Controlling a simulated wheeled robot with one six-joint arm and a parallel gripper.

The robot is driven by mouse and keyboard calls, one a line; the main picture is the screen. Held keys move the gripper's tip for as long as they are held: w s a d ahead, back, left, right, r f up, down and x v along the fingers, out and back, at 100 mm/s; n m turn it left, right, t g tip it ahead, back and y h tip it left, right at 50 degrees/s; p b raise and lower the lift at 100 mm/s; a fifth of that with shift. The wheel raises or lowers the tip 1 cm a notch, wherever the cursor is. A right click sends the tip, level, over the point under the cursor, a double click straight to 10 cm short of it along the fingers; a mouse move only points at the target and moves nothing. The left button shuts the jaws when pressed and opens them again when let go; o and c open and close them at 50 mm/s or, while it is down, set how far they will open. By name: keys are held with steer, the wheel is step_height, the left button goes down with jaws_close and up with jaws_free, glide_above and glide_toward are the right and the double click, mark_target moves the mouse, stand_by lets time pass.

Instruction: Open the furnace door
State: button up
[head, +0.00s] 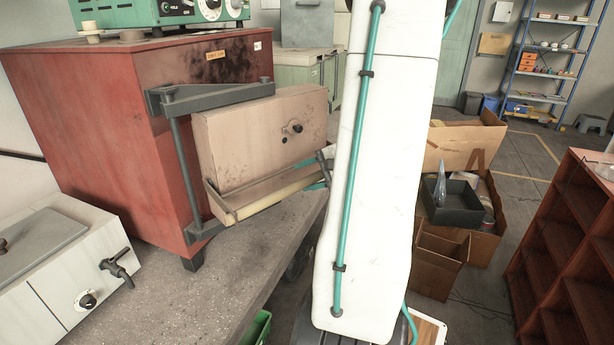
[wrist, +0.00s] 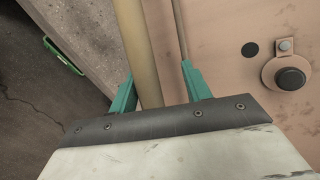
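The furnace (head: 95,130) is a red box on the concrete bench, with dark soot on its front. Its thick beige door (head: 245,145) hangs in front on a grey bracket (head: 215,97) with a hinge post at the left. My gripper (head: 312,175) is at the bar's right part. In the wrist view its teal fingers (wrist: 157,70) are apart on either side of the bar, with space visible at the right finger.
A white box with a tap (head: 75,275) stands on the bench (head: 215,290) at the lower left. A green instrument (head: 160,10) sits on the furnace. Cardboard boxes (head: 440,262) and a red-brown shelf (head: 570,240) stand on the floor at the right. My white arm blocks the middle.

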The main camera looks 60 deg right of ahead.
steer(key=shift+d, duration=0.1)
steer(key=v, duration=0.8)
stand_by(0.3)
